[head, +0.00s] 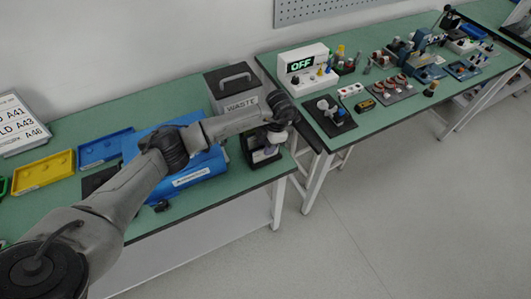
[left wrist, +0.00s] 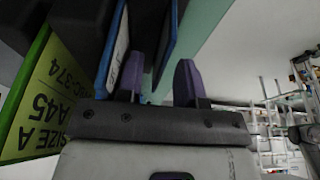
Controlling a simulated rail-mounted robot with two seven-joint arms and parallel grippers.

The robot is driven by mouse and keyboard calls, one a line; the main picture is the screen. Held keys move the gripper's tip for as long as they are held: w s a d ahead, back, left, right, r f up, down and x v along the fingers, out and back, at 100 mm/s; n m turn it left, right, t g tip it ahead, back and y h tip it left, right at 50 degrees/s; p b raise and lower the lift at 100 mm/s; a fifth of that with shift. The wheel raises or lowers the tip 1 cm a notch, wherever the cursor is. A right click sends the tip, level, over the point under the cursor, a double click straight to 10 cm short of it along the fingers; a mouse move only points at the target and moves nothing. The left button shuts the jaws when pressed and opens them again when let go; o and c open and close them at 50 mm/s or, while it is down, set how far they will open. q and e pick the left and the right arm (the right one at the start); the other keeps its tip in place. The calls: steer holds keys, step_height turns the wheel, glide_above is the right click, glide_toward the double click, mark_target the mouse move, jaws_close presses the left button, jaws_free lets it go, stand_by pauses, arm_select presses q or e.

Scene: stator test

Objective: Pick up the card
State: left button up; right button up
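In the left wrist view a yellow-green card (left wrist: 47,95) with a bright green edge stands at the left, printed "SIZE A A45". A pale card with a blue edge (left wrist: 116,45) and a dark, blue-edged one (left wrist: 168,40) stand beside it. My left gripper (left wrist: 160,82) has its two purple fingers apart. The dark blue-edged card reaches into the gap between them; I cannot tell whether it touches either finger. In the head view my left gripper (head: 271,145) points down at a black holder (head: 248,154), and my wrist hides much of it. My right gripper is not in view.
A grey WASTE bin (head: 232,88) stands behind the holder. A blue case (head: 185,168), a blue tray (head: 103,147) and a yellow tray (head: 43,171) are to its left. A second bench (head: 395,115) with test parts is at the right.

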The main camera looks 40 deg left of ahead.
arm_select(q)
steer(key=shift+f, duration=0.1)
steer(key=shift+c, duration=0.5)
jaws_close()
